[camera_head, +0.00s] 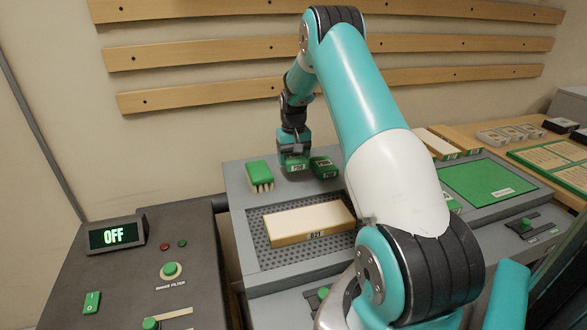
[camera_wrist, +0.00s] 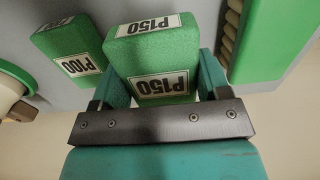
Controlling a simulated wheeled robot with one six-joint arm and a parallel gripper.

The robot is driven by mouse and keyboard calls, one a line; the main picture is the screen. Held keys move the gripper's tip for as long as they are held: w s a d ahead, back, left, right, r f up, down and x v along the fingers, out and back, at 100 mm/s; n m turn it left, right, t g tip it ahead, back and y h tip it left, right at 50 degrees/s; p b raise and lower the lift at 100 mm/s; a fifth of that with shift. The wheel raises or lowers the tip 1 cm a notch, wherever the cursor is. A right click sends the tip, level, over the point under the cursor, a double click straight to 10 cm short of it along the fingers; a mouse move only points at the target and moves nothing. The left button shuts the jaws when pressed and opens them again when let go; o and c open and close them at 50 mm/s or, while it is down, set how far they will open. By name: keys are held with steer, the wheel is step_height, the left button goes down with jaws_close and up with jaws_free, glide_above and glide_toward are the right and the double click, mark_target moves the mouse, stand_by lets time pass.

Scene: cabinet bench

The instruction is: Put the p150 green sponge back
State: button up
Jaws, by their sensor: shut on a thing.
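The green P150 sponge (camera_wrist: 158,60) is between the jaws of my gripper (camera_wrist: 160,95) in the wrist view, its white labels facing the camera. My gripper is shut on it. In the head view the P150 sponge (camera_head: 296,162) is under my gripper (camera_head: 294,150), at the back of the grey bench top. I cannot tell whether it touches the surface. The green P100 sponge (camera_wrist: 70,47) lies to its left in the wrist view and to its right in the head view (camera_head: 323,167), a small gap apart.
A green brush (camera_head: 260,175) stands left of the P150 sponge. A wooden block (camera_head: 308,222) lies on the perforated tray (camera_head: 265,258) in front. A green mat (camera_head: 487,182) lies to the right. A control panel with an OFF display (camera_head: 112,233) stands at the left.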

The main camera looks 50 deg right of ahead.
mark_target(294, 176)
steer(key=shift+f+p, duration=0.3)
steer(key=shift+f, duration=1.95)
steer(key=shift+f, duration=0.1)
steer(key=o, duration=0.9)
